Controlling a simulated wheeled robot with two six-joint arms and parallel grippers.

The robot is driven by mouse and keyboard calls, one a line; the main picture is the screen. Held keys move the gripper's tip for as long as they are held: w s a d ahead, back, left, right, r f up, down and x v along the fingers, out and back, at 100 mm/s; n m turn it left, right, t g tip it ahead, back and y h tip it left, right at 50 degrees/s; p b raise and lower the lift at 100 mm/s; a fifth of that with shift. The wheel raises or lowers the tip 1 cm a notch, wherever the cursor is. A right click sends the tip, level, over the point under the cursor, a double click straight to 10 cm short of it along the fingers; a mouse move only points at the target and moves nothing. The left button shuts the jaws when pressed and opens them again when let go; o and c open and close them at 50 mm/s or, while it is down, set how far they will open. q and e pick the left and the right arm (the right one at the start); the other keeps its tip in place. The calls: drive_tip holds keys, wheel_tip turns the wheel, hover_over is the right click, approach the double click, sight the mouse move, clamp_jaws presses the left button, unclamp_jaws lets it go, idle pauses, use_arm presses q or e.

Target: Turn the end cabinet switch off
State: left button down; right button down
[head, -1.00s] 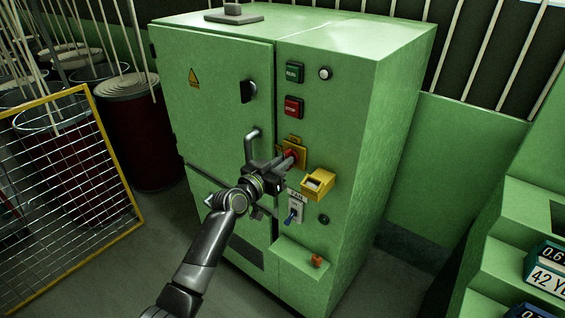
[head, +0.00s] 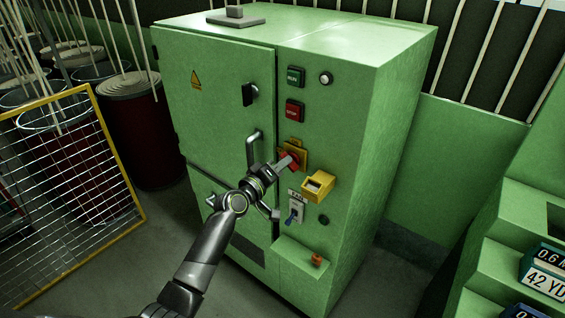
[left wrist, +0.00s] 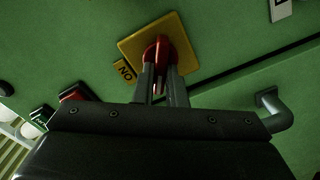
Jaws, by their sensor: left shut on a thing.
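The green end cabinet (head: 215,110) stands in the middle of the head view. Its switch is a red rotary handle (head: 291,158) on a yellow plate (head: 302,150) on the right-hand front panel. My left gripper (head: 285,163) is at the switch, shut on the red handle. The left wrist view shows both fingers (left wrist: 166,82) on either side of the red handle (left wrist: 168,50), over the yellow plate (left wrist: 185,32). A label beside the plate reads "NO" or "ON" upside down (left wrist: 125,70). My right gripper is not seen.
A yellow-framed mesh panel (head: 120,165) stands at left. Stepped green shelving (head: 490,255) is at right.

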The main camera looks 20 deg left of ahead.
use_arm(q)
drive_tip(key=n+p, duration=0.1)
drive_tip(key=n, duration=0.5)
drive_tip(key=shift+f+n+p, duration=0.2)
drive_tip(key=shift+n+p, duration=0.1)
drive_tip(key=shift+p, duration=0.05)
idle(0.4)
drive_tip(key=c, duration=1.5)
unclamp_jaws()
drive_tip(key=shift+s+a, duration=0.1)
drive_tip(key=v, duration=1.7)
drive_tip(key=shift+b, duration=0.4)
